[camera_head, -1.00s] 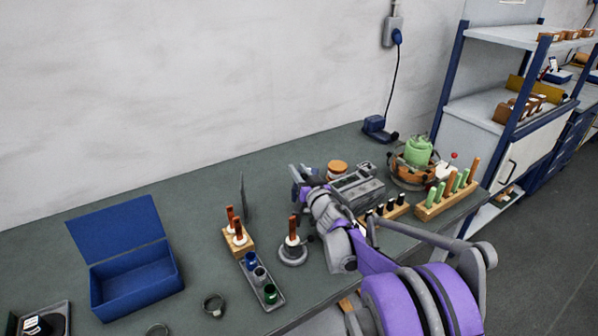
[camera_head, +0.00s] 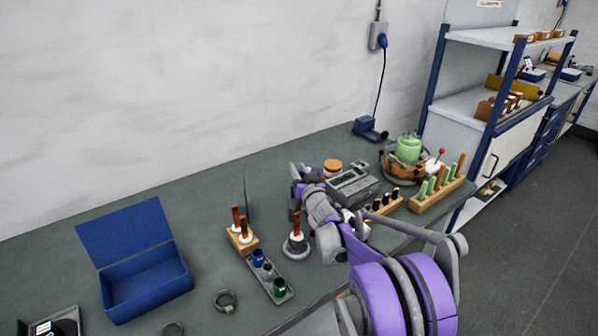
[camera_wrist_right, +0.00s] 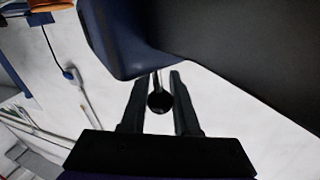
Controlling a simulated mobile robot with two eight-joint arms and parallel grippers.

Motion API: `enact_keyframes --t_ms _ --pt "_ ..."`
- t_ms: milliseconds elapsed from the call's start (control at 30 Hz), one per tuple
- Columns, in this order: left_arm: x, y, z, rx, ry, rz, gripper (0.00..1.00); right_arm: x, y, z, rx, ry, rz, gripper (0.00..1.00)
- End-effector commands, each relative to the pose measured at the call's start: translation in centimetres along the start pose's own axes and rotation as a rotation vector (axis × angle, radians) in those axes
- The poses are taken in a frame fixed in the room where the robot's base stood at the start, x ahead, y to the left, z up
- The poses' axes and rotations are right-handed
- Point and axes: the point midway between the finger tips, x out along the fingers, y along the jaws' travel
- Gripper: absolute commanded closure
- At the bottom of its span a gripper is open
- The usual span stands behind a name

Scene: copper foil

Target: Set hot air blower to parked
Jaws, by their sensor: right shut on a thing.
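My right gripper (camera_head: 297,175) is above the bench, at the end of the purple and grey arm reaching in from the lower right; the arm partly hides it. In the right wrist view its two dark fingers (camera_wrist_right: 161,76) are shut around a short stem with a round dark knob (camera_wrist_right: 159,103). The stem meets a dark blue body (camera_wrist_right: 122,42) with a large black part beside it. I cannot tell for certain whether this is the hot air blower. A small blue unit (camera_head: 370,129) with a cord stands at the back. My left gripper is out of view.
An open blue box (camera_head: 145,284) stands at left. Wooden racks (camera_head: 437,197) with handled tools stand right of the arm, near a grey device (camera_head: 352,187) and a green pot (camera_head: 408,149). A small tray (camera_head: 280,292) holds jars. The bench between box and wall is clear.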

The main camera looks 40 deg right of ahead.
Motion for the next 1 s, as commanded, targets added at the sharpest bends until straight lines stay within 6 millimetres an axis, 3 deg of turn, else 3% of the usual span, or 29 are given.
enact_keyframes --t_ms 267,300,467,800,1000 --pt "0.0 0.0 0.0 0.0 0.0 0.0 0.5 0.1 -0.1 -0.1 0.002 0.002 -0.003 1.0" --pt "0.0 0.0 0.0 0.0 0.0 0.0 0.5 0.1 -0.1 -0.1 0.002 0.002 -0.003 0.69" --pt "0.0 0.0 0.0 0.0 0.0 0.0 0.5 0.0 -0.1 0.0 0.001 0.001 -0.002 0.41" --pt "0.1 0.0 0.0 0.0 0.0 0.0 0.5 -0.3 -0.1 0.0 0.0 0.0 -0.001 0.41" --pt "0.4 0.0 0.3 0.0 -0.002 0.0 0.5 -3.2 0.0 0.1 0.0 0.0 0.0 0.41"
